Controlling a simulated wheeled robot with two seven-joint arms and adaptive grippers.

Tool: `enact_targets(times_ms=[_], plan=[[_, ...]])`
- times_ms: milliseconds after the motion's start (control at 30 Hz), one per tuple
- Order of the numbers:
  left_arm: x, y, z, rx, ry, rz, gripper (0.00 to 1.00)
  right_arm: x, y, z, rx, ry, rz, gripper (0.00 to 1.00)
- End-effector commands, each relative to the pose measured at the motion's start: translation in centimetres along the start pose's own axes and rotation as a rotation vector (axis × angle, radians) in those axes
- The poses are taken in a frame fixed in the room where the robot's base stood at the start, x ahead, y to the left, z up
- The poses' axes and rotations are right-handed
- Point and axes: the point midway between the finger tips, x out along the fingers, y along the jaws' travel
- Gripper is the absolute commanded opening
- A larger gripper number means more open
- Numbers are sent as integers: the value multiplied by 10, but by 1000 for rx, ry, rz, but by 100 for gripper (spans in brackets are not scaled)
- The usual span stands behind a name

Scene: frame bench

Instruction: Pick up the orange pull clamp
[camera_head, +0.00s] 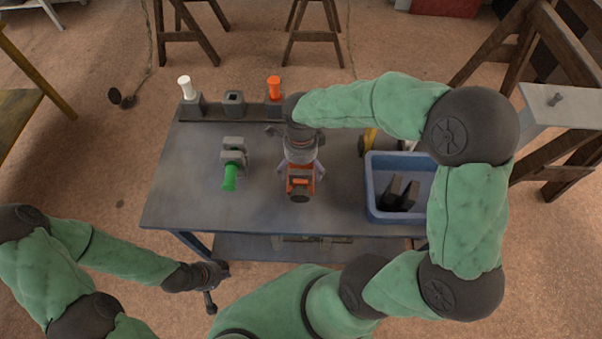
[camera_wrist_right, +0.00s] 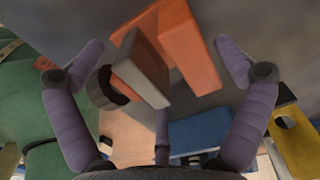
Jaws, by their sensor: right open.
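The orange pull clamp (camera_head: 301,185), an orange block with grey and dark parts, is on the grey bench, right of the green-handled clamp. My right gripper (camera_head: 303,168) is over it and partly hides it. In the right wrist view the clamp (camera_wrist_right: 185,45) shows between the spread purple fingers of this gripper (camera_wrist_right: 160,52), with gaps on both sides. The right gripper is open and holds nothing. My left gripper (camera_head: 211,290) is low at the front, off the bench; its fingers are too small to read.
A grey clamp with a green handle (camera_head: 231,175) is to the left. A back rack (camera_head: 215,112) holds a white-topped piece (camera_head: 185,86) and an orange-topped piece (camera_head: 274,86). A blue bin (camera_head: 370,202) with dark pieces is at the right. The bench's front left (camera_head: 185,205) is clear.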

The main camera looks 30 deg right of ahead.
Motion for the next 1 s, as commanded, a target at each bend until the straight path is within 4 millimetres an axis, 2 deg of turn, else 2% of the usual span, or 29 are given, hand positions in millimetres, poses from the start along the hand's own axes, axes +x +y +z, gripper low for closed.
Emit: enact_targets(times_ms=[100,300,367,400,600,733,933,1000], plan=[[-1,0,0,0,0,0,0,-1,0,0,0,0,0,97],[-1,0,0,0,0,0,0,-1,0,0,0,0,1,41],[-1,0,0,0,0,0,0,0,1,0,0,1,2,24],[-1,0,0,0,0,0,0,-1,0,0,0,0,0,19],[-1,0,0,0,0,0,0,-1,1,0,0,1,3,19],[-4,2,0,0,0,0,0,-7,1,0,0,1,4,19],[-20,7,1,0,0,0,0,-40,1,0,0,-2,-1,19],[-24,8,1,0,0,0,0,-52,12,-2,-1,-3,-3,19]])
